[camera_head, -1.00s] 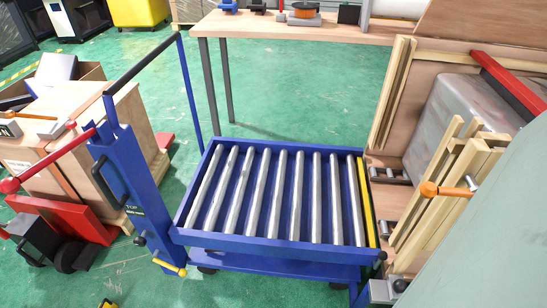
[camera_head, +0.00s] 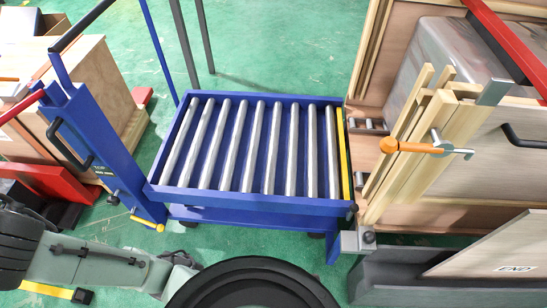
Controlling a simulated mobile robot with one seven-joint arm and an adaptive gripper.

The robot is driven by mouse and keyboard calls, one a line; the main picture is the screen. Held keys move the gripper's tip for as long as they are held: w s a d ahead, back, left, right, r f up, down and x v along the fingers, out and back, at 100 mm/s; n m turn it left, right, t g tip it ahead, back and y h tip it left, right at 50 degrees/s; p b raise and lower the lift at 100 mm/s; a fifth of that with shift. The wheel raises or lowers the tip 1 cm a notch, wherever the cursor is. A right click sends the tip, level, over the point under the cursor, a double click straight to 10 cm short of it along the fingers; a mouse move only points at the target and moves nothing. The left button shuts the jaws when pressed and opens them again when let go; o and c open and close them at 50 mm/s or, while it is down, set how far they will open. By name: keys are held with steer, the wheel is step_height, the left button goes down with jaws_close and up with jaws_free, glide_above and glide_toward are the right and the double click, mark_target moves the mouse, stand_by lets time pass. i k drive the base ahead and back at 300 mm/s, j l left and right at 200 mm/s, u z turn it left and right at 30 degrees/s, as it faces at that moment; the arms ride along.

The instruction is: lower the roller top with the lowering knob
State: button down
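The roller top (camera_head: 258,203) is a blue frame with several metal rollers and a yellow strip on its right edge. It sits level on the blue lift cart (camera_head: 240,219), above the cart's lower frame. A small dark knob (camera_head: 113,199) shows low on the column, beside a yellow-ended pedal lever (camera_head: 147,221). I cannot tell for sure that this is the lowering knob. My arm reaches in at the lower left; no gripper fingers can be made out.
A wooden crate (camera_head: 480,170) with an orange-handled latch (camera_head: 410,147) stands close on the right. Green floor is open behind the cart.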

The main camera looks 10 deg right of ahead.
mark_target(114, 200)
steer(key=u, duration=1.05)
